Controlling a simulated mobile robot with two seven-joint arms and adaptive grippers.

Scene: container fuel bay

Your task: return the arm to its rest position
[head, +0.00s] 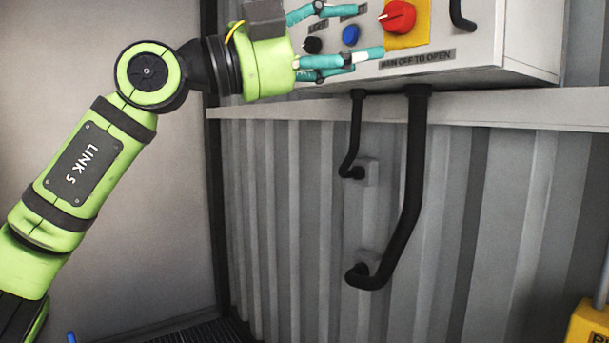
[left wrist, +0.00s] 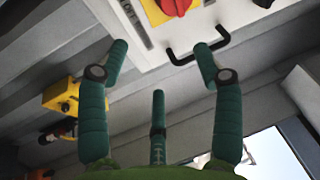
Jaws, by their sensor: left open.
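My left arm comes in from the left in the head view, bent at the elbow, its wrist raised to the control box. My left gripper (head: 357,32) has its teal fingers spread in front of the box. In the left wrist view the gripper (left wrist: 160,62) is open and nothing is between its fingers. The grey control box (head: 485,45) carries a red rotary knob (head: 398,17) on a yellow plate, just right of the fingers. A blue button (head: 350,36) and a black button (head: 312,45) show between the fingers. I cannot tell whether a fingertip touches the box. My right gripper is out of view.
A black handle (head: 462,15) sticks out from the box. Black cables (head: 413,150) hang below it against the corrugated wall (head: 300,200). A grey ledge (head: 510,108) runs under the box. A yellow object (head: 588,325) stands at the lower right. Space beneath my forearm looks free.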

